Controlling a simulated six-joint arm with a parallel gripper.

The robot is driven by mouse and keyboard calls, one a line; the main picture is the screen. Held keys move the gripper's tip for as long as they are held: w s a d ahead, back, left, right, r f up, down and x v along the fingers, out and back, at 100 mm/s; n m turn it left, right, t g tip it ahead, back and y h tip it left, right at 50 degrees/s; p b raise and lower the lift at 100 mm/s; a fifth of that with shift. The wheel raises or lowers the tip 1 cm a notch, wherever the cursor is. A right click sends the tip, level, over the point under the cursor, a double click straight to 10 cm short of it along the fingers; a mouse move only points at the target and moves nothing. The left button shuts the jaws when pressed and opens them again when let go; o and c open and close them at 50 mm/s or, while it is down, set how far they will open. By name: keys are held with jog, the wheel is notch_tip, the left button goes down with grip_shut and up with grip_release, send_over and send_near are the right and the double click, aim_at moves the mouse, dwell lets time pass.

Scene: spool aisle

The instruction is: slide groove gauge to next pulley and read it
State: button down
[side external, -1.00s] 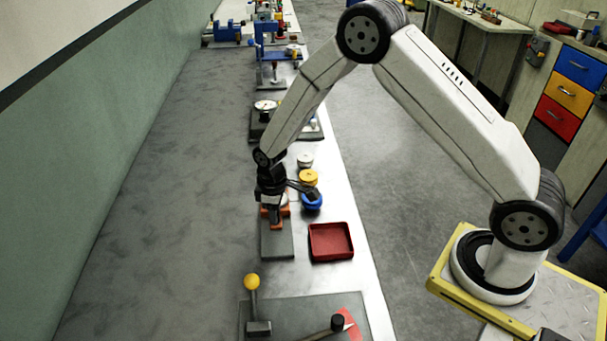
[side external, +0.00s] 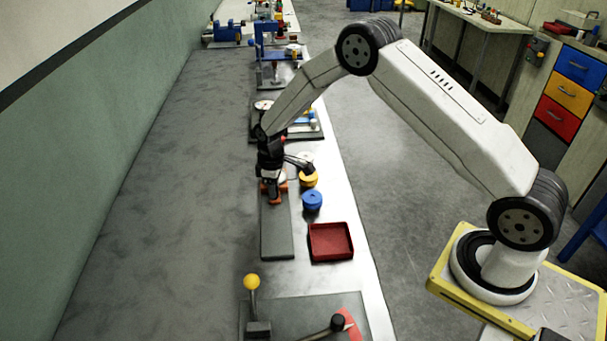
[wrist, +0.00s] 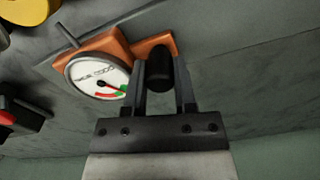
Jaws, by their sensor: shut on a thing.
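The groove gauge is an orange block with a white round dial (wrist: 97,78). In the wrist view the dial's needle lies near its red and green marks. My gripper (wrist: 161,88) is shut on the gauge's black knob. In the side view the orange gauge (side external: 282,187) sits low under my gripper (side external: 271,186), at the far part of a grey-green plate (side external: 277,235). The yellow pulley (side external: 309,180) is just right of the gauge, and shows at the wrist view's upper left (wrist: 32,10). The blue pulley (side external: 312,202) is nearer the camera. A pale pulley (side external: 305,157) is farther off, partly hidden.
A red tray (side external: 331,241) stands right of the plate. Nearer is a mat with a yellow-knobbed lever (side external: 252,283) and a dark-headed tool (side external: 337,323). A dial device (side external: 263,105) and a blue stand (side external: 262,45) are farther along the bench. The plate's near part is clear.

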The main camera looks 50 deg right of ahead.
jog(key=c, duration=0.7)
grip_release()
jog(key=shift+r, duration=0.1)
jog(key=shift+r, duration=3.8)
jog(key=shift+r, duration=0.1)
jog(key=shift+s+a+r, duration=0.1)
jog(key=shift+s+r, duration=0.25)
jog(key=shift+s, duration=0.05)
jog(key=s+a+r+m+t, duration=0.1)
jog(key=s+r+m, duration=0.2)
jog(key=s, duration=0.8)
jog(key=s+a+r+m+t, duration=0.1)
jog(key=s+r+m, duration=0.2)
jog(key=s, duration=0.9)
jog(key=shift+a+t, duration=0.3)
